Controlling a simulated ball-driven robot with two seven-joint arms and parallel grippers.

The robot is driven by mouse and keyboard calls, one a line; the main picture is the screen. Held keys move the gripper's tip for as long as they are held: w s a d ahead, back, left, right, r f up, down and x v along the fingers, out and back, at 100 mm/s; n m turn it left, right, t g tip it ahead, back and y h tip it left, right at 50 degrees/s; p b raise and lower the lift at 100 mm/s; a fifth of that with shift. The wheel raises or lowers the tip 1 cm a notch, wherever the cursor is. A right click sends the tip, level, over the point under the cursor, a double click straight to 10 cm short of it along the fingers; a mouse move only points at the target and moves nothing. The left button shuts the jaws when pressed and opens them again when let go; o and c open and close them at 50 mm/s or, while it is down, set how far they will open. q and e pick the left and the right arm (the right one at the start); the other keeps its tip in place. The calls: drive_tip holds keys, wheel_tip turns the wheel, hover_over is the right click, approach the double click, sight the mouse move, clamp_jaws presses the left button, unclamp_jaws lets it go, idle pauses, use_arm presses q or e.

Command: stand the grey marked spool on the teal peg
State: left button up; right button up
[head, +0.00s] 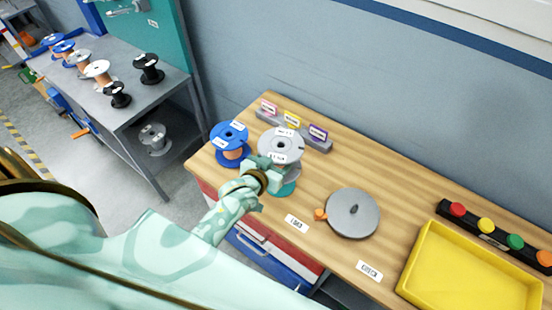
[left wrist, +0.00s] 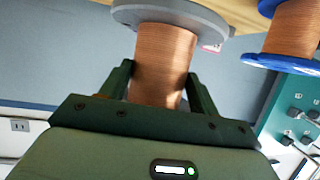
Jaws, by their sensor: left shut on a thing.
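The grey marked spool (head: 281,140) has white labels on its pale grey top flange and stands upright near the wall side of the wooden bench. In the left wrist view its copper winding (left wrist: 163,62) sits between the two dark green fingers. My left gripper (head: 264,171) is shut on it from the front left. My right gripper is not in view.
A blue spool (head: 230,136) stands close left of the grey one. Behind is a grey block (head: 318,144) with coloured tags. To the right are a grey disc (head: 353,214), a yellow tray (head: 470,275) and a button bar (head: 486,235). More spools stand on a shelf (head: 125,112) at left.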

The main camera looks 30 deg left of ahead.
use_arm(q)
drive_tip(key=shift+f+b, duration=0.5)
drive_tip(key=shift+f, duration=0.6)
drive_tip(key=shift+p, duration=0.3)
drive_tip(key=shift+f, duration=0.15)
idle(0.4)
drive_tip(key=shift+w+f+b, duration=0.1)
drive_tip(key=shift+f+b, duration=0.75)
drive_tip(key=shift+f, duration=0.45)
drive_tip(key=shift+f, duration=0.2)
idle(0.5)
drive_tip(key=shift+f+b, duration=0.7)
drive_tip(key=shift+f, duration=0.65)
